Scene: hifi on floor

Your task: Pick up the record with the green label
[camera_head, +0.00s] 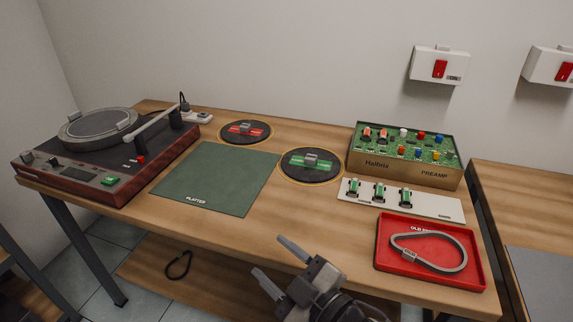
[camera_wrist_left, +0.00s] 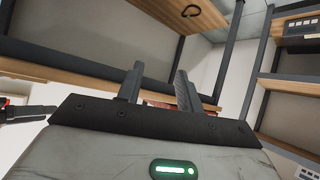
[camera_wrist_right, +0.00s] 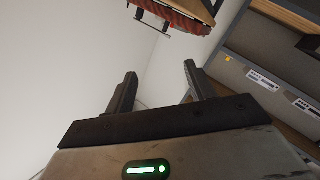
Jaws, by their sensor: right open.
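The record with the green label (camera_head: 316,174) is a black disc lying flat in a yellow ring on the table, with a grey grip on its label. A second record with a red label (camera_head: 241,137) lies behind it to the left. My right gripper (camera_head: 270,257) is open and empty at the table's front edge, nearer the camera than the green-label record and apart from it. It also shows open in the right wrist view (camera_wrist_right: 160,74). My left gripper (camera_wrist_left: 159,70) shows only in its own wrist view, with its fingers apart and nothing between them.
A turntable (camera_head: 85,155) stands at the left beside a green platter mat (camera_head: 217,180). A preamp box (camera_head: 405,160), a white board of small parts (camera_head: 430,203) and a red tray (camera_head: 388,272) holding a grey belt (camera_head: 450,242) are at the right. Bare wood lies in front of the record.

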